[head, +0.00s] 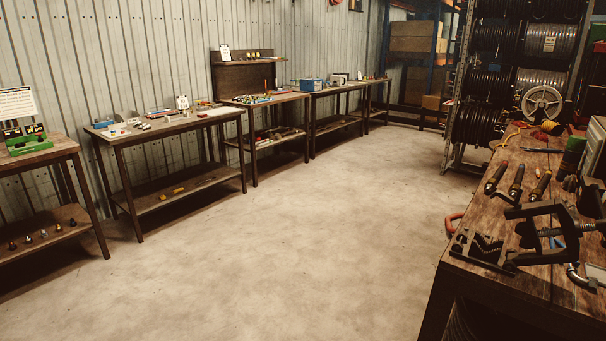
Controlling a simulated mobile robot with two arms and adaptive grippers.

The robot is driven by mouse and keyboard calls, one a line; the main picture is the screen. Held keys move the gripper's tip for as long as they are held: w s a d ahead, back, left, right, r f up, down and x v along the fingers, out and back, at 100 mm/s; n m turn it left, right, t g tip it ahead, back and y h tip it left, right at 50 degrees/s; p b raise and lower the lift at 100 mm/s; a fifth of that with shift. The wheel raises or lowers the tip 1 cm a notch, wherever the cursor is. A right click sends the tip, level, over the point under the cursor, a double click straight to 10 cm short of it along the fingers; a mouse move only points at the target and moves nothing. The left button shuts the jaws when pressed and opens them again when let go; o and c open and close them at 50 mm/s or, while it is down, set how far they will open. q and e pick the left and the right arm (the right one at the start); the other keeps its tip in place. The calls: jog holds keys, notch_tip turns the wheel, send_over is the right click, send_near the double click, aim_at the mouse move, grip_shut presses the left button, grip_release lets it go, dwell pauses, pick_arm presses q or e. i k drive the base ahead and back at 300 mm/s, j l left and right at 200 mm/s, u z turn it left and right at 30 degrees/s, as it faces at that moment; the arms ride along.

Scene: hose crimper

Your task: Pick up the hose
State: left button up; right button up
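Black hose is coiled in several rolls on the rack at the back right of the head view. One dark coil (476,124) hangs low on the rack, and another coil (489,83) is above it. A greyish coil (547,42) hangs to the right, above a pale spoked reel (542,103). No separate loose length of hose can be made out clearly on the wooden bench (470,285) at the right. Neither of my grippers is in view.
The right bench holds a black clamp-like tool (540,232), several dark-handled tools (517,180) and a red loop (453,223) at its edge. Several work tables (165,127) line the left wall. The concrete floor (290,235) between is clear.

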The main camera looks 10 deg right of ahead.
aim_at(515, 187)
jog(key=i+j+u, duration=0.15)
jog(key=i, duration=1.75)
jog(key=i+l+z, duration=0.1)
jog(key=i+z, duration=0.5)
jog(key=z, duration=0.15)
jog(key=i+z, duration=0.4)
jog(key=i+j+z, duration=0.2)
jog(key=z, duration=0.15)
